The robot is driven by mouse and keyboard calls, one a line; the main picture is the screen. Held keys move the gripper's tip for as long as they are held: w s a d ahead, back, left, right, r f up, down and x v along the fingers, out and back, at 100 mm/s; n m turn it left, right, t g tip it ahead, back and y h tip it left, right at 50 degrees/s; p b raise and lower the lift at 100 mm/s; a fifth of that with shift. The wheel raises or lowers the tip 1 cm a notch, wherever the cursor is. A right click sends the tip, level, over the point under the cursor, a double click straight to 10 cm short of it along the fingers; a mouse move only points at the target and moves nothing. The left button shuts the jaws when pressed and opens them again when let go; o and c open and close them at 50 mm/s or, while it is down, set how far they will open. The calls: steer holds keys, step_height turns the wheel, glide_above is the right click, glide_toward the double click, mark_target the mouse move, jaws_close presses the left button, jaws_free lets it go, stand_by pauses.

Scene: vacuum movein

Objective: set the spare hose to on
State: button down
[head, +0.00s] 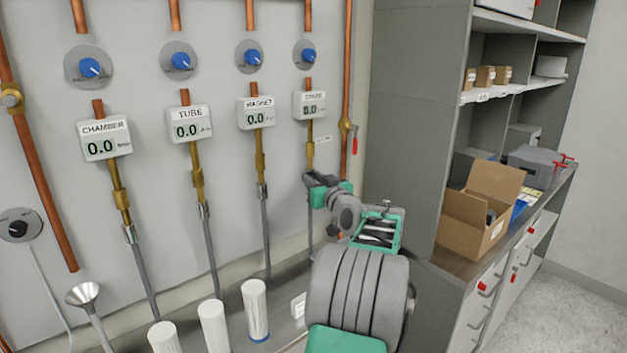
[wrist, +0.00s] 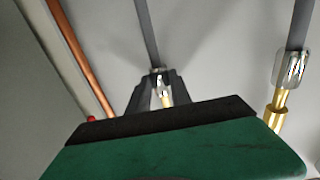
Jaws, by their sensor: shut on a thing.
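The fourth hose (head: 310,228), the rightmost, is grey and hangs below a gauge box (head: 309,105) that reads 0.0. The gauge's name is too blurred to read. Above the gauge is a blue knob (head: 308,55) on a round grey plate. My gripper (head: 316,183) is at the top of this hose, below the brass fitting (head: 309,157). In the wrist view my gripper (wrist: 154,95) is shut around the silver hose coupling (wrist: 158,82), with the grey hose (wrist: 147,32) running out beyond it. The fingers hide part of the coupling.
The gauges marked CHAMBER (head: 104,140), TUBE (head: 188,124) and MAGNET (head: 255,112) line the wall to the left, each with its own hose. A copper pipe with a red-handled valve (head: 354,138) is close on the right. White cylinders (head: 214,328) stand below. A cardboard box (head: 470,220) sits on the right counter.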

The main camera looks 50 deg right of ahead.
steer(key=shift+r, duration=2.1)
steer(key=c, duration=1.2)
jaws_free()
steer(key=shift+o, duration=0.2)
steer(key=shift+f, duration=0.1)
steer(key=b+v, duration=0.2)
steer(key=v, duration=0.5)
steer(key=shift+s+a, duration=0.2)
steer(key=shift+s, duration=0.15)
steer(key=shift+f, duration=0.1)
